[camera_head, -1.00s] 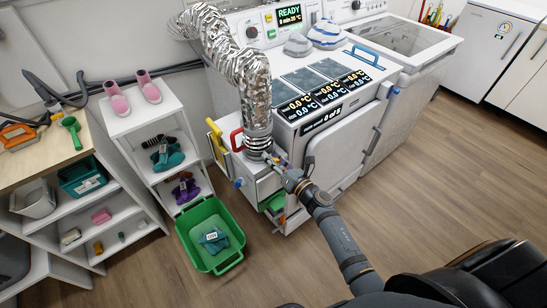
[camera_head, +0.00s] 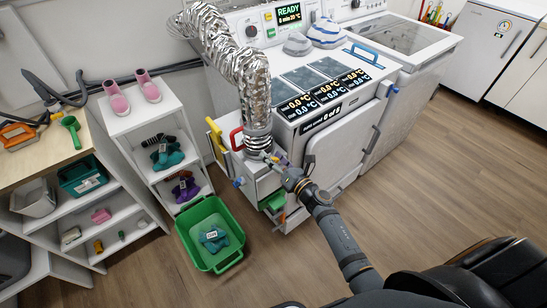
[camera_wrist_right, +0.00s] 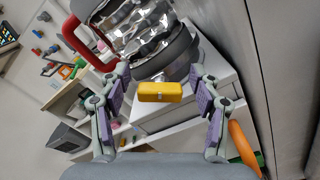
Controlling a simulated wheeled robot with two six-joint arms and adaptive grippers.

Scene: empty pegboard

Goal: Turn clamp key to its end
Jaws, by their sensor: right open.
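A yellow block, which looks like the clamp key (camera_wrist_right: 160,91), sits in front of the grey clamp band (camera_wrist_right: 167,62) at the end of the silver hose. My right gripper (camera_wrist_right: 160,105) is open, with one finger on each side of the block and visible gaps between. In the head view the right gripper (camera_head: 271,158) is at the foot of the silver hose (camera_head: 250,85), on the near side of the white machine; the yellow block cannot be made out there. My left gripper is not in view.
A red handle (camera_head: 236,139) and a yellow handle (camera_head: 216,136) stand left of the hose foot. A green bin (camera_head: 190,252) is on the floor, beside a white shelf (camera_head: 126,122). The machine's front door (camera_head: 345,150) is right of my gripper. Open floor lies to the right.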

